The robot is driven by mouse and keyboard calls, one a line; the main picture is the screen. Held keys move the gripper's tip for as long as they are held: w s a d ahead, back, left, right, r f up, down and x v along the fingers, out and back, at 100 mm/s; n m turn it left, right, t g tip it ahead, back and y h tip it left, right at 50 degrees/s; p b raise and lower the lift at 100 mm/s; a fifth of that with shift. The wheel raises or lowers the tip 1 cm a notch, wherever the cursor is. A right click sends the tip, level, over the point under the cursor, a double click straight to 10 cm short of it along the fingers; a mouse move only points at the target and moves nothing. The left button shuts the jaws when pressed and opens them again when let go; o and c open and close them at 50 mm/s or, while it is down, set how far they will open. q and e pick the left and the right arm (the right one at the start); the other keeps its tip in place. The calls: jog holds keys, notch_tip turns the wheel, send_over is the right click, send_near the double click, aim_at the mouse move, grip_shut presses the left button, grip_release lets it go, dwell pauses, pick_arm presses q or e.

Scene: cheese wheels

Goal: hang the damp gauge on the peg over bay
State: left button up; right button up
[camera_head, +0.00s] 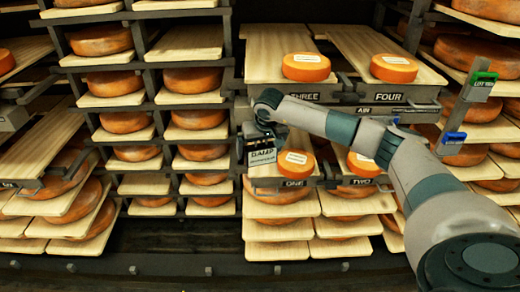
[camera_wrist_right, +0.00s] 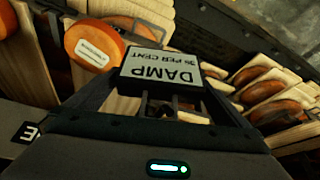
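The damp gauge (camera_head: 262,157) is a small dark box with a pale face reading DAMP. It is at the left side of bay ONE in the head view, slightly tilted. In the right wrist view the gauge (camera_wrist_right: 160,68) shows large and upside down between my fingertips. My right gripper (camera_head: 258,138) reaches in from the right and appears shut on the gauge from above. The plate of bay ONE (camera_head: 294,183) is just right of and below the gauge. I cannot make out a peg clearly. My left gripper is not in view.
Orange cheeses with white labels stand by bays ONE (camera_head: 296,162), THREE (camera_head: 306,67) and FOUR (camera_head: 394,68). Shelves of cheese wheels (camera_head: 192,80) fill the left. A green lot tag (camera_head: 483,86) and a blue tag (camera_head: 455,137) are on the right post. The dark floor in front is clear.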

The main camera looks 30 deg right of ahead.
jog(key=shift+r, duration=0.1)
jog(key=shift+s+r+b, duration=0.2)
jog(key=shift+r+b, duration=0.1)
jog(key=shift+r, duration=0.2)
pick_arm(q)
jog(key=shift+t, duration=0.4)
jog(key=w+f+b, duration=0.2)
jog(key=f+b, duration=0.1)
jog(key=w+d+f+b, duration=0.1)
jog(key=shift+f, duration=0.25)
pick_arm(e)
jog(key=v, duration=1.6)
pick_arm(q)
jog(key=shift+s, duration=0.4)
pick_arm(e)
jog(key=shift+s+a, duration=0.15)
